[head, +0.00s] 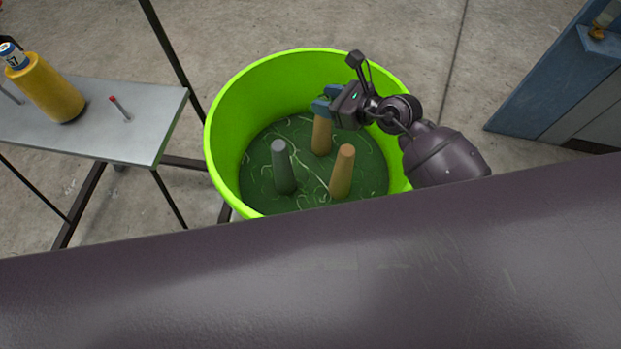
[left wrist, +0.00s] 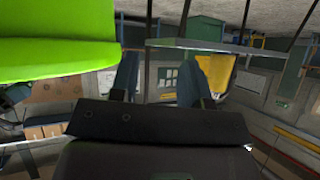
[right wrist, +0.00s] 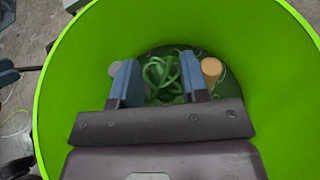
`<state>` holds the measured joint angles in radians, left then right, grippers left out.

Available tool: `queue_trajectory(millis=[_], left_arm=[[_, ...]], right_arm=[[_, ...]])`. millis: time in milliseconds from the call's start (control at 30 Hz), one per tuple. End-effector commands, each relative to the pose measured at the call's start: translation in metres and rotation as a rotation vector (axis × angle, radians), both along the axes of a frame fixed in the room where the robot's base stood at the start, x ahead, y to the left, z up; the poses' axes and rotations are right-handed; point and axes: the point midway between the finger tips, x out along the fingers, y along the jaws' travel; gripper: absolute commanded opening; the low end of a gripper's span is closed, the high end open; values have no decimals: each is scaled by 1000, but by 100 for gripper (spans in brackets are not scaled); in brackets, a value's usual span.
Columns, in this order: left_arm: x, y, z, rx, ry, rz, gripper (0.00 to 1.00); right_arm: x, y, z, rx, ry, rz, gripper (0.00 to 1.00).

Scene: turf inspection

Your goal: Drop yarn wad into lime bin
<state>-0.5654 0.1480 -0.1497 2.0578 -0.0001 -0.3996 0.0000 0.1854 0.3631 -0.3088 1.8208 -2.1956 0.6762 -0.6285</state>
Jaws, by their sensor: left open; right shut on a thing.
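The lime bin (head: 225,130) stands open on the floor, its inside facing up. My right gripper (head: 325,103) is over the bin's inside, near the far right part. In the right wrist view, its blue fingers (right wrist: 160,82) are shut on the green yarn wad (right wrist: 162,70), with the lime bin wall (right wrist: 75,95) all around. In the head view I cannot make out the wad. My left gripper (left wrist: 158,78) is open and empty in the left wrist view, with the bin's lime side (left wrist: 55,45) at upper left. It is not visible in the head view.
The bin has a dark green bottom with pale strands, a grey peg (head: 283,168) and two tan pegs (head: 342,172). A metal table (head: 100,140) at left carries a yellow cylinder (head: 45,88) and a small red-tipped pin (head: 119,107). A blue cabinet (head: 540,75) stands at right.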

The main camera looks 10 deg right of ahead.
Motion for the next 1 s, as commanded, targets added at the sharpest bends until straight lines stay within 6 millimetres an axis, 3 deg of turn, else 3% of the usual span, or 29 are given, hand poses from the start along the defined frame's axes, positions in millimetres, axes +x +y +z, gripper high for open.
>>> queue_trajectory(millis=[333,600,1000], left_arm=[[-12,-1,-31,0,53,-2,43],[-3,-4,-44,-1,54,-15,43],[2,-2,-40,8,43,-21,43]], right_arm=[[-1,0,-34,1,10,1,20],[-2,0,-59,1,12,2,20],[0,0,-58,0,0,1,20]])
